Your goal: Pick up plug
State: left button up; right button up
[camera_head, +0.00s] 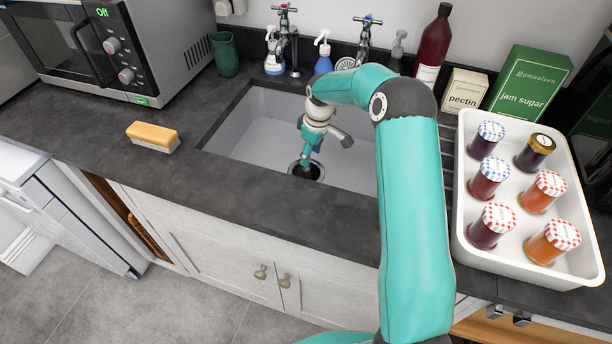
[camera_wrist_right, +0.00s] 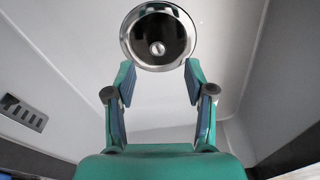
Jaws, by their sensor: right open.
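In the right wrist view a dark round piece with a small metal knob, which looks like the plug (camera_wrist_right: 158,49), sits inside the chrome ring of the drain (camera_wrist_right: 128,37). My right gripper (camera_wrist_right: 159,75) is open, its two fingers apart and empty, pointing at the drain; the fingertips appear just below the ring in the picture. In the head view my right gripper (camera_head: 305,163) reaches down into the sink, over the drain (camera_head: 318,173), and partly hides it. Whether the fingers touch the plug cannot be told. My left gripper is not in view.
The sink (camera_head: 255,135) is white with steep walls and two taps (camera_head: 364,38) behind it. A white tray of jars (camera_head: 463,220) stands at right. An overflow slot (camera_wrist_right: 22,112) shows in the sink wall.

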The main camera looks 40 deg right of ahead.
aim_at(307, 170)
jog(key=f, duration=0.4)
jog(key=shift+w, duration=0.2)
jog(key=shift+w+a+f+p, duration=0.1)
jog(key=shift+w+f+p, duration=0.25)
jog(key=shift+f, duration=0.5)
jog(key=shift+w+d+f+p, duration=0.1)
jog(key=shift+f+p, duration=0.3)
jog(key=shift+f, duration=0.5)
jog(key=shift+w+a+f+p, duration=0.1)
jog(key=shift+w+f+p, duration=0.25)
jog(key=shift+f, duration=0.5)
jog(key=shift+s, duration=0.1)
jog(key=shift+c, duration=0.3)
grip_shut()
